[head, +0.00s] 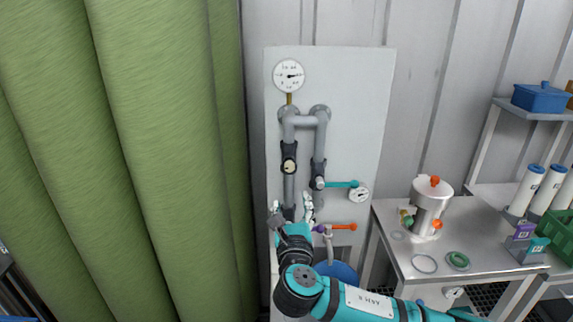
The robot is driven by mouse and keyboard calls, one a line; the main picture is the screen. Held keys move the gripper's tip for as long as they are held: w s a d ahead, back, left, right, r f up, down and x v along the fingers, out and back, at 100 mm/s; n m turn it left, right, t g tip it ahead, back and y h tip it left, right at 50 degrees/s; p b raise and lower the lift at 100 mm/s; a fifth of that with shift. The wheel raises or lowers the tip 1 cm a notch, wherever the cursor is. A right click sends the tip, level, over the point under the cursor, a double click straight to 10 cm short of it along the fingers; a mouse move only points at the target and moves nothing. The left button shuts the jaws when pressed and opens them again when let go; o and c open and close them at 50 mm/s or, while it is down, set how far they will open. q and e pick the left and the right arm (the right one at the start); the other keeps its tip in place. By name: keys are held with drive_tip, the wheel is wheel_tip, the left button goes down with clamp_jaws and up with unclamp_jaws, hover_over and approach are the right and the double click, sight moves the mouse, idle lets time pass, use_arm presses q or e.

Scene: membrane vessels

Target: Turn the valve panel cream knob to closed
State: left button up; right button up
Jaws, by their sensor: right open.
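The valve panel (355,100) is a pale upright board with grey pipes, in the head view. The cream knob (289,166) sits on a dark valve body on the left vertical pipe. A small mark shows on it, too small to read its setting. My right gripper (293,205) is open and empty, fingers pointing up, below the cream knob and apart from it in the picture. Its wrist and arm hide the lower part of the panel. My left gripper is not in view.
A dial gauge (289,75) tops the left pipe. A teal lever (342,184) and an orange lever (338,227) stick out right of the pipes. A steel table (395,245) with a metal vessel (431,203) stands at right; a green curtain (130,150) hangs at left.

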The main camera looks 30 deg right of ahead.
sight(290, 169)
drive_tip(key=p+x, duration=0.3)
drive_tip(key=x, duration=1.4)
drive_tip(key=shift+w+f, duration=0.1)
drive_tip(key=shift+c, duration=0.4)
clamp_jaws()
